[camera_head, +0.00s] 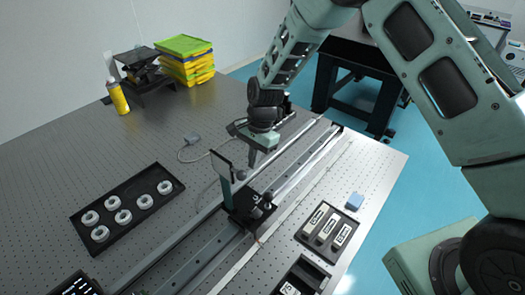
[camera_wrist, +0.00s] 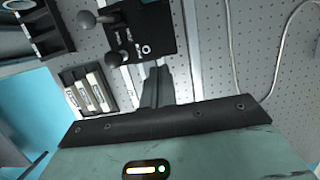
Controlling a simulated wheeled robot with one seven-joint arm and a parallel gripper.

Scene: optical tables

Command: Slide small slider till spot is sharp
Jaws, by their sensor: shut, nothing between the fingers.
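A black slider carriage (camera_head: 240,207) with round grey knobs sits on the long rail (camera_head: 194,265). A thin upright plate holder (camera_head: 225,178) stands on the rail beside the carriage. My gripper (camera_head: 251,166) is shut and empty, pointing down just above the carriage. In the wrist view the closed fingers (camera_wrist: 158,72) point toward the carriage (camera_wrist: 148,30), whose two knobs (camera_wrist: 98,38) lie left of the fingertips. The fingers look apart from the knobs. I cannot make out a light spot in either view.
A black tray with several white rings (camera_head: 127,208) lies left of the rail. A tray with labelled blocks (camera_head: 328,232) and a blue block (camera_head: 354,201) lie to the right. A yellow bottle (camera_head: 118,97) and stacked yellow-green trays (camera_head: 186,59) stand at the back. A cable (camera_head: 190,152) lies on the perforated table.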

